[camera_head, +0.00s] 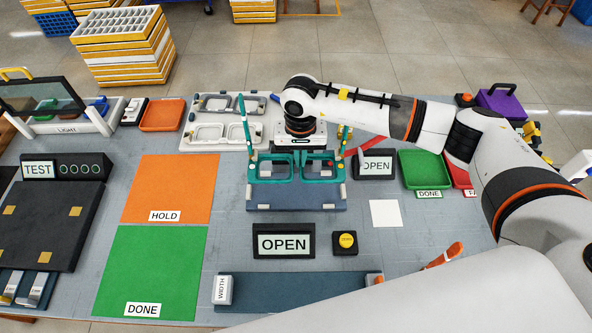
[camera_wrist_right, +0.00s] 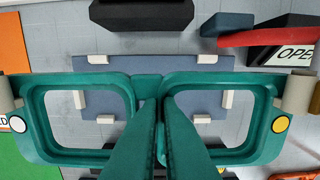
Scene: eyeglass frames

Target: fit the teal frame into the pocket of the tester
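The teal frame (camera_head: 297,170) stands level over a blue-grey plate (camera_head: 296,200) with beige corner blocks, its temples (camera_head: 246,125) pointing up. In the right wrist view the teal frame (camera_wrist_right: 95,78) looks larger than the plate (camera_wrist_right: 195,72), so it appears held above it; exact contact cannot be told. My right gripper (camera_head: 303,155) is over the bridge and looks shut on it; its fingertips are partly hidden in the head view. A dark unit with a TEST label (camera_head: 38,170) and a pad with yellow squares (camera_head: 40,225) is at the left. My left gripper is out of view.
A frame tray (camera_head: 205,130) is behind left. Orange HOLD (camera_head: 168,185) and green DONE (camera_head: 150,265) mats are clear.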

